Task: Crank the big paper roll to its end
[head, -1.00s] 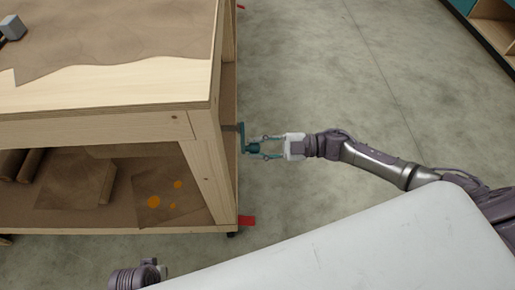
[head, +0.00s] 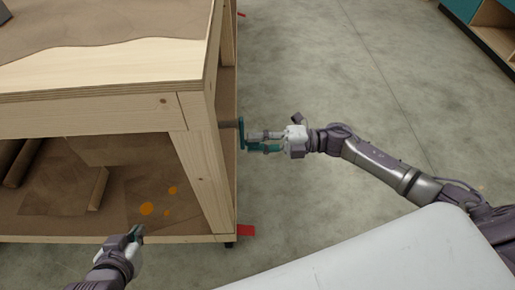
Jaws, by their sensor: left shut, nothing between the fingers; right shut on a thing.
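The teal crank (head: 241,133) sticks out from the right side of the wooden workbench (head: 150,112), on a short shaft. Its arm hangs down from the shaft. My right gripper (head: 262,142) is shut on the crank's handle, coming from the right. Brown paper (head: 110,30) with a ragged edge lies on the bench top. The big paper roll that the crank turns cannot be made out. My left gripper (head: 136,234) is shut and empty, low at the left in front of the bench's lower shelf.
The lower shelf holds brown rolls (head: 22,163), sheets and orange spots (head: 147,208). A bench leg (head: 207,170) stands close to the crank. Red floor marks (head: 246,230) lie by the bench. Grey floor to the right is open. A teal-edged cabinet (head: 485,25) stands far right.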

